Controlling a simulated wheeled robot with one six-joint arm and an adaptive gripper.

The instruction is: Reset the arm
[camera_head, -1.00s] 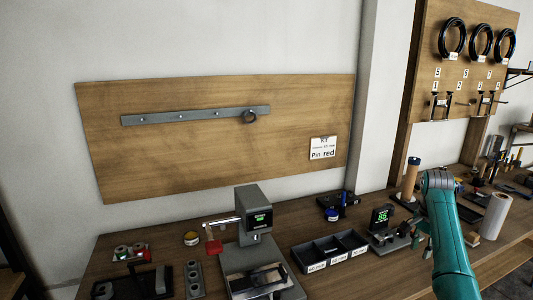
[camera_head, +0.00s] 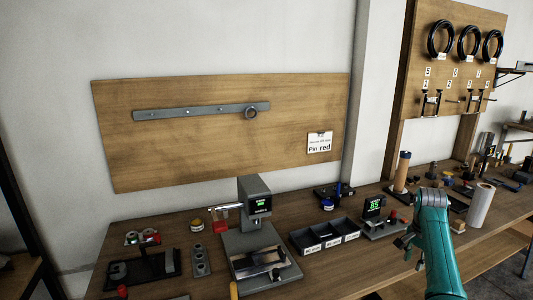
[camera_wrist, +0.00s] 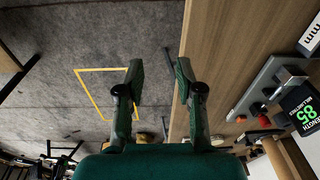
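My gripper (camera_wrist: 160,82) shows in the wrist view with its two green fingers apart and nothing between them. Beyond it lie the grey floor and the edge of the wooden workbench (camera_wrist: 222,45). In the head view my teal arm rises at the right, in front of the bench. The gripper itself is hidden or too unclear to tell in the head view.
The bench (camera_head: 330,278) carries a grey press-like machine (camera_head: 256,240), a black tray with compartments (camera_head: 325,236), a gauge with a green display reading 85 (camera_head: 374,206) and a white roll (camera_head: 481,205). A yellow outline (camera_wrist: 88,95) marks the floor.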

